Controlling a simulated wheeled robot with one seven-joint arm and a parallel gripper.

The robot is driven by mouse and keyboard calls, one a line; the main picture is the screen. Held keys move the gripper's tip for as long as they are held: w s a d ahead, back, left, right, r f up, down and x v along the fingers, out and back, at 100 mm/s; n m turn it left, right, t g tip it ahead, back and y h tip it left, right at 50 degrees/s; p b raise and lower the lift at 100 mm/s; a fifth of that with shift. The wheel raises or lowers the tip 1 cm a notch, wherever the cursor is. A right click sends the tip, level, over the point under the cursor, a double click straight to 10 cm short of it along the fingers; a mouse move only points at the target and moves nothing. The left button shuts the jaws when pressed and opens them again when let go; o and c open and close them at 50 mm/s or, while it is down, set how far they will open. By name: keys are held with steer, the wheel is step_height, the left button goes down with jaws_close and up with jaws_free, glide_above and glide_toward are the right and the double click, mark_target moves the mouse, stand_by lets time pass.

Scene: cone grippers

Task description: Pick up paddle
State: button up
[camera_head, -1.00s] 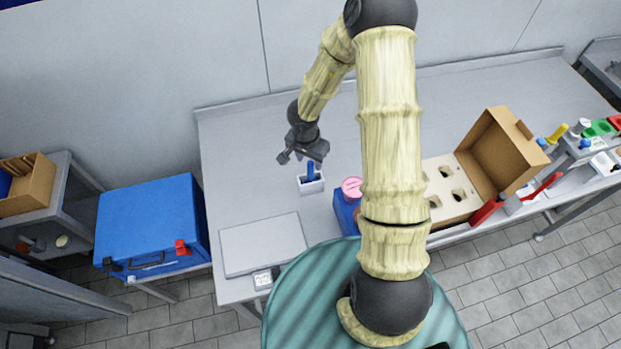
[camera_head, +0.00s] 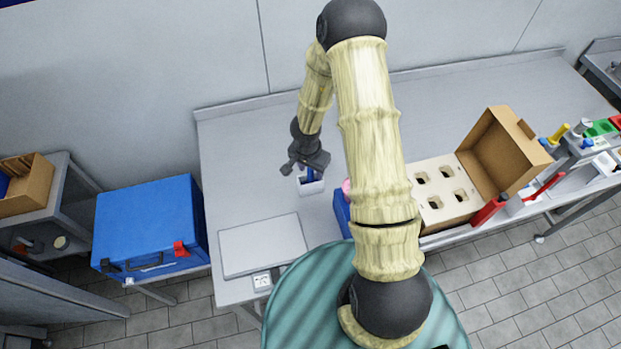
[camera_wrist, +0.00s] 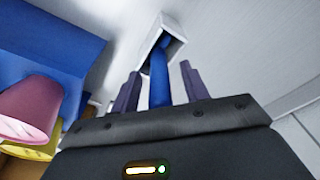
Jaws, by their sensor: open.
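The paddle (camera_head: 309,175) shows as a blue handle standing in a small white holder (camera_head: 313,187) on the grey table; its lower end is hidden inside the holder. My gripper (camera_head: 305,169) is open and right at the handle, just above the holder. In the wrist view the blue handle (camera_wrist: 158,82) lies between the two spread fingers of my gripper (camera_wrist: 161,72), with a gap on each side. The white holder (camera_wrist: 172,32) shows beyond the fingertips.
A blue box (camera_head: 342,212) with a pink item (camera_head: 346,187) stands right of the holder, partly behind my arm. A flat grey panel (camera_head: 262,245) lies in front. An open cardboard box (camera_head: 503,150) and a white tray with holes (camera_head: 440,192) stand further right. The back left table is clear.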

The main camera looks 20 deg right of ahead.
jaws_close()
stand_by(0.3)
step_height(320, 180, up, 10)
steer(key=p, duration=0.2)
steer(key=shift+p, duration=0.3)
steer(key=shift+f, duration=0.15)
stand_by(0.5)
